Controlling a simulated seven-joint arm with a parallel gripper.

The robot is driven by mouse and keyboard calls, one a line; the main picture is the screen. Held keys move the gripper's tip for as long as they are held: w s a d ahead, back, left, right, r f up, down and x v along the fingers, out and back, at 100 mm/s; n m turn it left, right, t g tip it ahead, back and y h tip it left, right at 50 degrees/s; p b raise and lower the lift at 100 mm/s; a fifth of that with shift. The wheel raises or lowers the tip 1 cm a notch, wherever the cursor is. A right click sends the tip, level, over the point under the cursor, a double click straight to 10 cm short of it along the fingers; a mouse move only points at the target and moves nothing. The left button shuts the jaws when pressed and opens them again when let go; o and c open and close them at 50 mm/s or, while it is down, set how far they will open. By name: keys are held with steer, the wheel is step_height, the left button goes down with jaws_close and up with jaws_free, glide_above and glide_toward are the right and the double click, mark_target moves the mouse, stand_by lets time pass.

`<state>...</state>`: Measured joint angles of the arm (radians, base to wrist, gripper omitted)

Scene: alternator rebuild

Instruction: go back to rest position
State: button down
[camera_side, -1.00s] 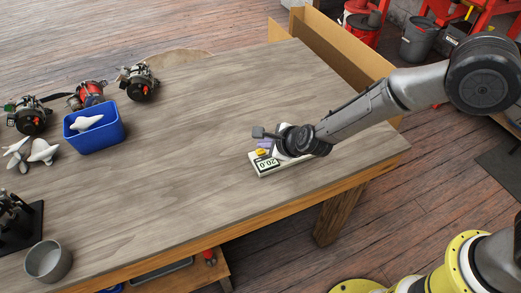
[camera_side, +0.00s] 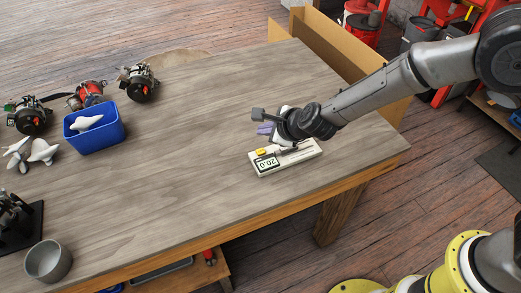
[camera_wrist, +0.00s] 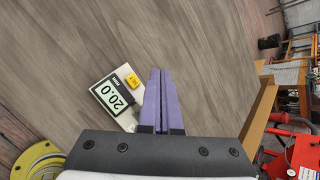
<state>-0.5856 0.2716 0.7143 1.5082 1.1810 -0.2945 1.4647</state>
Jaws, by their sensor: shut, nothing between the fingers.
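My gripper (camera_side: 266,132) is above the right part of the wooden table in the side view, just over a pale device with a display. In the wrist view my gripper (camera_wrist: 160,74) shows two purple fingers lying side by side, shut with nothing between them. The pale device (camera_side: 310,150) lies flat on the table and has a yellow button and a screen reading 20.0. In the wrist view the device (camera_wrist: 125,118) is left of the fingers and partly hidden behind them and the gripper body.
At the left of the table (camera_side: 180,170) are a blue bin (camera_side: 97,137) with a white part in it, several alternator-like units (camera_side: 137,82), loose white parts (camera_side: 42,152) and a grey cup (camera_side: 48,261). A cardboard box (camera_side: 335,45) stands beyond the right edge. The table's middle is clear.

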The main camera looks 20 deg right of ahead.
stand_by(0.7)
steer(key=w+d+r+m+t, duration=0.1)
steer(key=w+d+r+t, duration=0.1)
steer(key=d+r, duration=0.5)
steer(key=w+d+r+t, duration=0.1)
steer(key=d+r, duration=0.2)
steer(key=r, duration=0.8)
steer(key=s+d+r+n+y, duration=0.1)
steer(key=s+d+r+n, duration=0.55)
steer(key=s+r, duration=0.4)
steer(key=s+d+n+g, duration=0.1)
steer(key=s+d+n, duration=0.4)
steer(key=s+n, duration=0.65)
steer(key=s+d+f+n+g+h, duration=0.2)
steer(key=s+d+f+n+g, duration=0.2)
steer(key=s, duration=1.1)
step_height(320, 180, down, 6)
steer(key=n+g, duration=0.1)
steer(key=n, duration=0.2)
steer(key=shift+d+n+h, duration=0.3)
steer(key=shift+d+h, duration=0.1)
